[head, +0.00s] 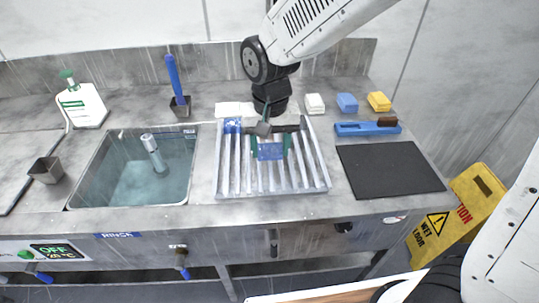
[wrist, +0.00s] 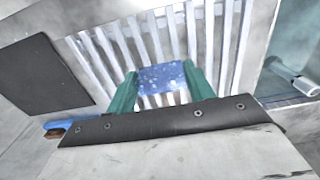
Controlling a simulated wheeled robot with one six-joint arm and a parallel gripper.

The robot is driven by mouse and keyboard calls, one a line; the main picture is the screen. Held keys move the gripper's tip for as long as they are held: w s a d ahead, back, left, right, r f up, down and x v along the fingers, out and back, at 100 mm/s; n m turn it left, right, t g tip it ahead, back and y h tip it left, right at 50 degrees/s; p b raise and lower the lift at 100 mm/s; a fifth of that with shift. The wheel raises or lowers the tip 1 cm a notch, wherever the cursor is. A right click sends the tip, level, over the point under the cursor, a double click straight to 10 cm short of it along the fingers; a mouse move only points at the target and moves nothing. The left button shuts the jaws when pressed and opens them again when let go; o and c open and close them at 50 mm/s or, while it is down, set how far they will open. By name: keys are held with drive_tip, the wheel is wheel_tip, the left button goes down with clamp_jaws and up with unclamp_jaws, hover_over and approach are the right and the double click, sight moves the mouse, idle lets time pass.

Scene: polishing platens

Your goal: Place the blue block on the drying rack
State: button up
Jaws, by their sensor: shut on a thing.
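My gripper (head: 271,146) has green fingers and is shut on a speckled blue block (head: 270,152). In the wrist view the blue block (wrist: 162,77) sits between the two green fingers of my gripper (wrist: 161,82), gripped at its two sides. The drying rack (head: 237,180) has pale slats with gaps and lies on the counter left of the black mat. The block is over the slats near the middle of the rack; I cannot tell whether it touches them. The rack's slats also show behind the block in the wrist view (wrist: 102,47). My wrist hides part of the rack's back edge.
A water-filled sink (head: 125,185) lies left of the rack. On the right are a black mat (head: 390,170), a blue tool (head: 362,129), and white (head: 314,103), blue (head: 347,103) and yellow (head: 379,101) blocks. A blue-handled brush (head: 174,80) stands behind the sink.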

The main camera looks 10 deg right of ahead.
sight(270, 159)
drive_tip(key=shift+w+f, duration=0.1)
drive_tip(key=shift+f, duration=1.65)
drive_tip(key=shift+f, duration=0.1)
drive_tip(key=o, duration=1)
